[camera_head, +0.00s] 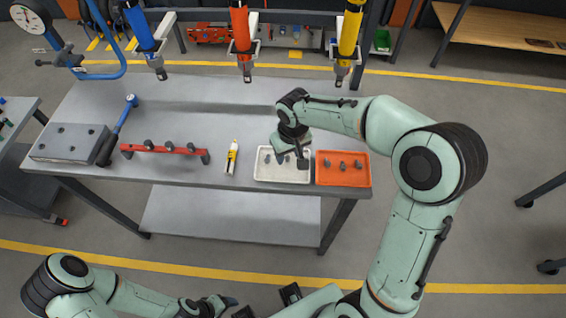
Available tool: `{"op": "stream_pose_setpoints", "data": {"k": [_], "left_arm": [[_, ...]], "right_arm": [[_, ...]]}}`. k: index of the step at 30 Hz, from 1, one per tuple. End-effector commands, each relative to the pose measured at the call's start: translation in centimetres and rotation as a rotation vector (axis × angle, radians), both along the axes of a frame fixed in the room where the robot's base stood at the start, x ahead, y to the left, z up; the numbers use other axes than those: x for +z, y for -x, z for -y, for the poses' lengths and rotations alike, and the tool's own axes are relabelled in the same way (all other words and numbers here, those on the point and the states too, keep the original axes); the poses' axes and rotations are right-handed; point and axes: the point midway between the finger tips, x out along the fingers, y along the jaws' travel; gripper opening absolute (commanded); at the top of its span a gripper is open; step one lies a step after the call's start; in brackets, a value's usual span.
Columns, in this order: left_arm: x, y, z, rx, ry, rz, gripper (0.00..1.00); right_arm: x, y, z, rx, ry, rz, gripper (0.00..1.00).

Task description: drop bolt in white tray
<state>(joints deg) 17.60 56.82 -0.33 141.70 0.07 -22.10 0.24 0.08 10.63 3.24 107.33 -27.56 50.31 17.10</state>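The white tray (283,179) lies near the front edge of the grey workbench, with small dark bolt-like pieces (267,159) in it. The orange tray (343,182) sits just to its right and holds three dark bolts (342,164). My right gripper (291,157) points down over the white tray and covers part of it. Its fingers are small and partly hidden, so I cannot tell whether they are open or hold a bolt. My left gripper (231,303) is low at the bottom of the picture, away from the bench. Its opening is unclear.
A yellow-and-white tube (232,158) stands left of the white tray. Further left are a red bar with several dark knobs (164,149), a blue-handled tool (124,116) and a grey block (69,143). Blue, orange (240,28) and yellow tools hang above the back. The bench's middle back is clear.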

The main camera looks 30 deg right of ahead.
Motion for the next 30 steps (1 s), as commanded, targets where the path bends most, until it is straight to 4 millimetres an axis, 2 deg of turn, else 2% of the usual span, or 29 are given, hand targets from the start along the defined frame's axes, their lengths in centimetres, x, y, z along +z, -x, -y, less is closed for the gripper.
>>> {"op": "stream_pose_setpoints", "data": {"k": [4,7,15,21,25,30], "left_arm": [[0.1,0.0,0.0,0.000,0.000,0.000,0.68],[0.2,-0.1,0.0,0.000,0.000,0.001,0.68],[0.9,-0.6,0.0,0.000,0.000,0.007,0.68],[1.4,-0.9,0.0,0.000,0.000,0.010,0.68],[1.5,-1.0,0.0,0.000,0.000,0.011,0.68],[1.6,-1.0,0.0,0.000,0.001,0.011,0.68]], "right_arm": [[0.7,0.0,0.0,0.000,0.001,0.002,0.46],[2.2,0.1,0.0,0.000,0.000,0.005,0.46],[8.3,0.9,0.0,0.000,-0.001,0.008,0.46],[11.8,1.4,0.0,0.000,0.000,0.004,0.46],[12.9,1.5,0.0,0.001,0.000,0.002,0.46],[13.4,1.6,-0.1,0.001,0.000,0.001,0.46]]}}
